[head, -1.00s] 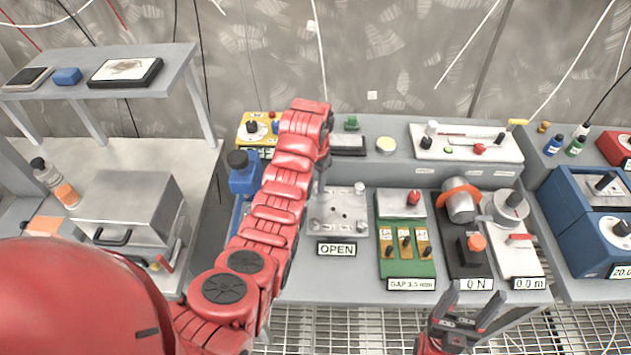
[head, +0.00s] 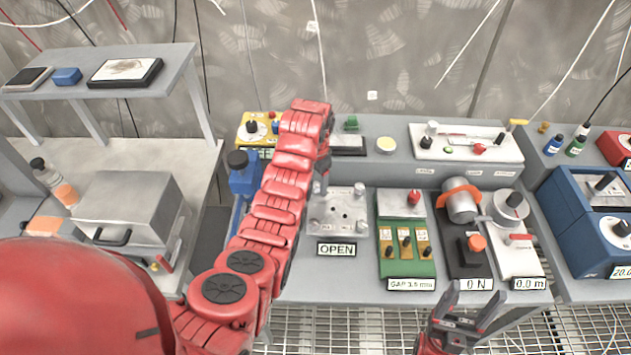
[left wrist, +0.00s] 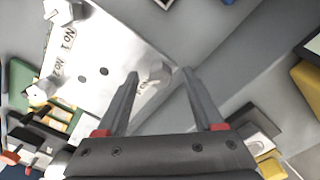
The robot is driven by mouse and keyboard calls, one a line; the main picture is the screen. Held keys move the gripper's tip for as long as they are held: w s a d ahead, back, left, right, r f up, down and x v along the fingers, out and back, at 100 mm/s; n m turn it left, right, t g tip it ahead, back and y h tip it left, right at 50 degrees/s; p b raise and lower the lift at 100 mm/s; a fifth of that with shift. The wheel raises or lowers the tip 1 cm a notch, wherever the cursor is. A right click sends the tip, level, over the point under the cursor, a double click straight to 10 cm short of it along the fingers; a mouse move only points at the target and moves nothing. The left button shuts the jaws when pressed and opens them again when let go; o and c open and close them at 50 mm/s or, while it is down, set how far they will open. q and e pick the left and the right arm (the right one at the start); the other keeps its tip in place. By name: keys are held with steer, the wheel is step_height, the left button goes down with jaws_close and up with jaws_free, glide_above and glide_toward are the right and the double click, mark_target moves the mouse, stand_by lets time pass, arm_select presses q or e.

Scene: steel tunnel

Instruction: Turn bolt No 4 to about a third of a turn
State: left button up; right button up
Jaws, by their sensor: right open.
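The light metal bolt plate (head: 340,222) lies on the bench behind the OPEN sign (head: 337,249). In the left wrist view the plate (left wrist: 112,50) carries pale bolts and labels, of which No 1 and No 2 read. One pale bolt (left wrist: 158,72) shows between my left fingertips, beside a label that is partly hidden, so I cannot read its number. My left gripper (left wrist: 160,78) is open, with a finger on either side of that bolt; contact is not clear. In the head view my left gripper (head: 322,180) is over the plate's back left corner. My right gripper (head: 468,290) is open and empty.
Right of the plate stand a green gap fixture (head: 408,268) and a black unit (head: 470,262) with an orange knob, reading 0 N. A blue device (head: 243,178) stands left, partly behind my left arm. A steel box (head: 128,210) is on the left bench.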

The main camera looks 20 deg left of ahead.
arm_select(q)
step_height(320, 180, up, 10)
steer(key=p, duration=0.9)
step_height(320, 180, up, 7)
steer(key=p, duration=0.1)
glide_above(316, 185)
steer(key=shift+a+r, duration=0.1)
steer(key=shift+r, duration=0.1)
steer(key=shift+w, duration=0.1)
